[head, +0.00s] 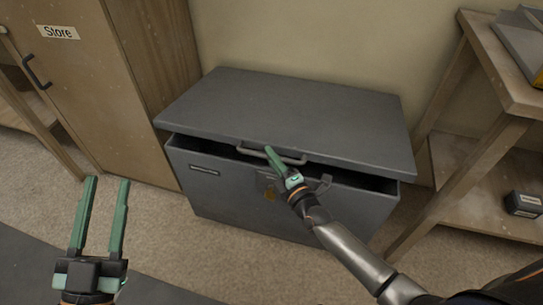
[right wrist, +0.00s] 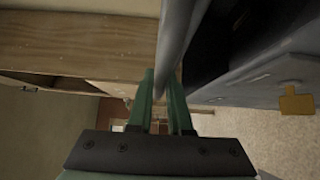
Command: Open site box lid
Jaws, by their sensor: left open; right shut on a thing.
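The grey site box (head: 230,200) stands on the floor against the wall. Its lid (head: 300,110) is raised a little, with a dark gap along the front and right side. A bar handle (head: 291,161) runs along the lid's front edge. My right gripper (head: 276,161) is shut on this handle; in the right wrist view the bar (right wrist: 178,40) passes between the green fingers (right wrist: 162,95). A brass-coloured padlock (right wrist: 297,101) hangs on the box front. My left gripper (head: 103,188) is open and empty, low at the left, apart from the box. The box's inside is too dark to make out.
A wooden cabinet (head: 110,90) marked "Store" stands close at the box's left. A wooden shelf unit (head: 490,150) stands at the right, with a small dark case (head: 523,204) on its lower shelf. Carpeted floor in front of the box is clear.

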